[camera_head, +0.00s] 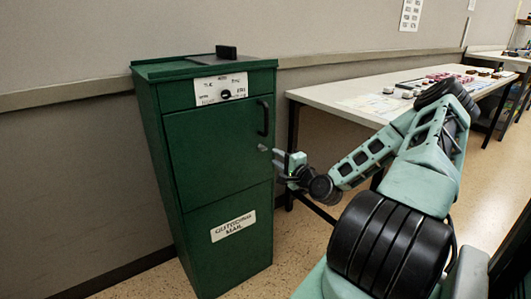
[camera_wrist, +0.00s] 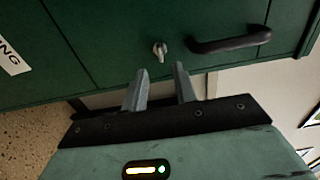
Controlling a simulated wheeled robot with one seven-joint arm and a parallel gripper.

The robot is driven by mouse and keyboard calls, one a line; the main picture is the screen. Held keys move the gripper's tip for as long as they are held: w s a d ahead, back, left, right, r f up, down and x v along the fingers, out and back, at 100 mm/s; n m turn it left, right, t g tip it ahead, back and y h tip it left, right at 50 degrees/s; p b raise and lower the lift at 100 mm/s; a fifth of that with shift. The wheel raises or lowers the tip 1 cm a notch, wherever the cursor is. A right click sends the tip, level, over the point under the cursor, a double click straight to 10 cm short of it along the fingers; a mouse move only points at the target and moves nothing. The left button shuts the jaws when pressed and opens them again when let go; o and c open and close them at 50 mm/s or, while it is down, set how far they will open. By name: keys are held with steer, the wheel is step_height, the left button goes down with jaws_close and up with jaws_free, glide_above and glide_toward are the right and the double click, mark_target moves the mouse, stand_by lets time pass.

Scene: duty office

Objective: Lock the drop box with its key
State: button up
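The green drop box (camera_head: 214,165) stands upright against the wall, its upper door looking shut. A small silver lock piece (camera_head: 262,148) sits on the door below the black handle; it also shows in the wrist view (camera_wrist: 160,50). It sticks out a little, and I cannot tell for sure whether it is the key seated in the lock. My gripper (camera_head: 278,158) is just right of and in front of this piece. In the wrist view my gripper (camera_wrist: 160,78) has its two fingers apart with nothing between them, pointing at the door, with the silver piece just beyond their tips.
The black door handle (camera_head: 263,118) is close to the lock and also shows in the wrist view (camera_wrist: 230,40). A long table (camera_head: 340,97) with small items stands to the right. Floor shows in front.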

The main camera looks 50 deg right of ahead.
steer(key=x, duration=0.7)
steer(key=shift+w+b, duration=0.2)
steer(key=shift+b, duration=0.1)
jaws_close()
